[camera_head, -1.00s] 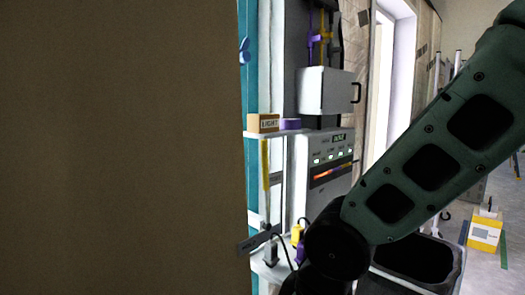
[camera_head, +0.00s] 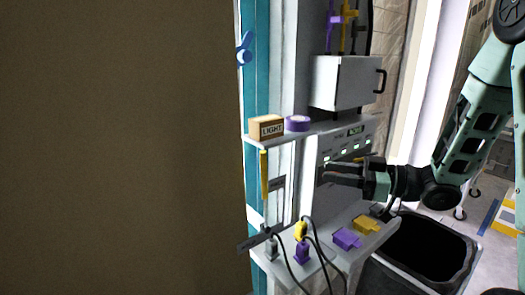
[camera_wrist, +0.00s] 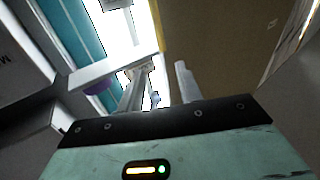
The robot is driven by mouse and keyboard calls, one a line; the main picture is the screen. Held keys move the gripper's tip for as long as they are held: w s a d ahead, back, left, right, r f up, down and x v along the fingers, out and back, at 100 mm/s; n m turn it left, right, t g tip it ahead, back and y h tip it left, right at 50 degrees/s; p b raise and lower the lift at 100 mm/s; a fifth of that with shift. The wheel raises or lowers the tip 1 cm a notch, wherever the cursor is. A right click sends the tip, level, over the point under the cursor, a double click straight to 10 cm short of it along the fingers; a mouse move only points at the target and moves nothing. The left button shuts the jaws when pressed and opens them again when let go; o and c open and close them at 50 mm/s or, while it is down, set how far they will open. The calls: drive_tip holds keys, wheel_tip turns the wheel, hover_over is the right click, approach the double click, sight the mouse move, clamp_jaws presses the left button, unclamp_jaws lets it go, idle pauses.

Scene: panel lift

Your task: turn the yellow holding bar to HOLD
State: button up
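The yellow holding bar (camera_head: 264,175) hangs upright below the small shelf, close to the right edge of the big brown panel. A dark label (camera_head: 277,184) is beside it and another dark label (camera_head: 258,238) is below; I cannot read either. My gripper (camera_head: 322,174) points left in front of the grey control unit, to the right of the bar and apart from it. In the wrist view its two fingers (camera_wrist: 160,85) stand apart with nothing seen between them.
The shelf (camera_head: 290,138) carries a LIGHT box (camera_head: 266,127) and a purple roll (camera_head: 297,123). A lower ledge (camera_head: 325,258) holds plugs, cables and purple and yellow pieces. A black bin (camera_head: 425,250) stands at the lower right. The brown panel (camera_head: 120,150) fills the left.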

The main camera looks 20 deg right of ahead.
sight(262, 162)
drive_tip(key=shift+p+x, duration=3.2)
drive_tip(key=shift+x, duration=5.45)
drive_tip(key=shift+c, duration=0.3)
clamp_jaws()
drive_tip(key=shift+a, duration=0.1)
